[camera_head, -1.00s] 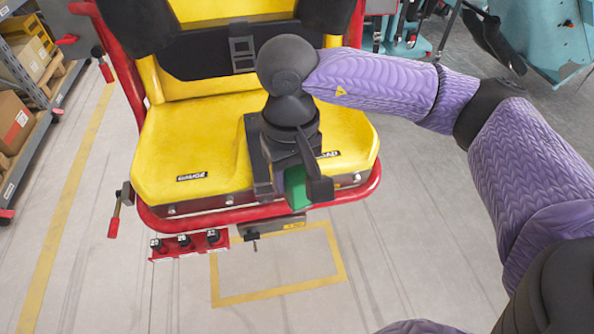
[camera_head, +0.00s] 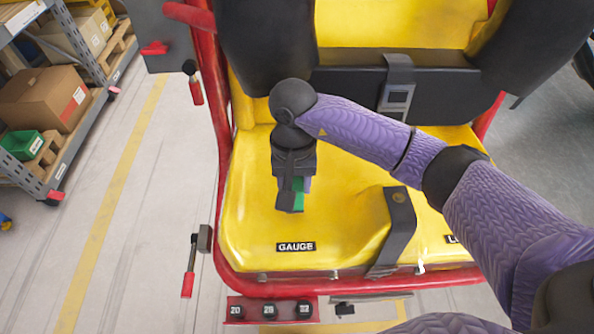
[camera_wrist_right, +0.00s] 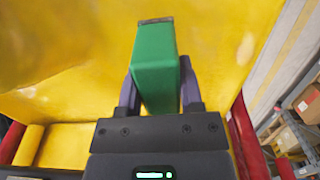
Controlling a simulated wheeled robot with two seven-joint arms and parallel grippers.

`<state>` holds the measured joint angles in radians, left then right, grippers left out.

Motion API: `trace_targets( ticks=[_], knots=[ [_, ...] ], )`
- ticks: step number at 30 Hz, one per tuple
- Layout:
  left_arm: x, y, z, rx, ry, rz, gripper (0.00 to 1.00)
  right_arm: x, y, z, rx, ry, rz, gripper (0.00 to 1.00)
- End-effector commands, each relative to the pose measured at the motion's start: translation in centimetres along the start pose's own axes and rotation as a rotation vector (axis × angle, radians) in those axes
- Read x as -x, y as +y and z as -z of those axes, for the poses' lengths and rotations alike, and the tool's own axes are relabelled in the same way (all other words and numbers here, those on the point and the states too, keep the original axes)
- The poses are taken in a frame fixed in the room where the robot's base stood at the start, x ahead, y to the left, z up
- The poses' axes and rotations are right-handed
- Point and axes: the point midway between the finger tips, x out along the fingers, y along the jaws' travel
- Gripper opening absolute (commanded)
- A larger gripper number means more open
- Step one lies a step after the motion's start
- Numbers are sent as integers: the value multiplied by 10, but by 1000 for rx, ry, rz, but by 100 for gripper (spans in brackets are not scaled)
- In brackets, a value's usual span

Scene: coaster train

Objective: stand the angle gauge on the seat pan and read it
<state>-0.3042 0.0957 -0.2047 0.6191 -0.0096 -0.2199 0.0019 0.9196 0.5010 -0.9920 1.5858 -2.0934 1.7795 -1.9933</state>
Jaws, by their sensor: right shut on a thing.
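My right gripper (camera_head: 292,186) is shut on a green block-shaped thing, which I take for the angle gauge (camera_head: 298,196). In the right wrist view the green gauge (camera_wrist_right: 155,65) sticks out between the two fingers (camera_wrist_right: 157,95). The gripper points down over the left half of the yellow seat pan (camera_head: 345,215), behind the black GAUGE label (camera_head: 296,246). I cannot tell whether the gauge touches the seat, and no reading can be made out. My left gripper is not in view.
A dark strap or bracket (camera_head: 397,225) crosses the seat to the right of the gauge. A red block (camera_head: 270,310) with three numbered black pieces sits below the front edge. A red-handled lever (camera_head: 188,265) hangs at left. Shelving (camera_head: 60,100) stands at far left.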

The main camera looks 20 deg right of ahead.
Motion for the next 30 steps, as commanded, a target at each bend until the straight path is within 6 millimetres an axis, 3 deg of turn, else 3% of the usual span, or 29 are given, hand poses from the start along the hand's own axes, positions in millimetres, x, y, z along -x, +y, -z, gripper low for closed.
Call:
trace_targets(
  ticks=[10,30],
  knots=[
    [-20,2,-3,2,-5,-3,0,-37,0,0,2,-4,0,0],
    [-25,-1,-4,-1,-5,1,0,-39,0,0,2,0,0,0]
  ],
)
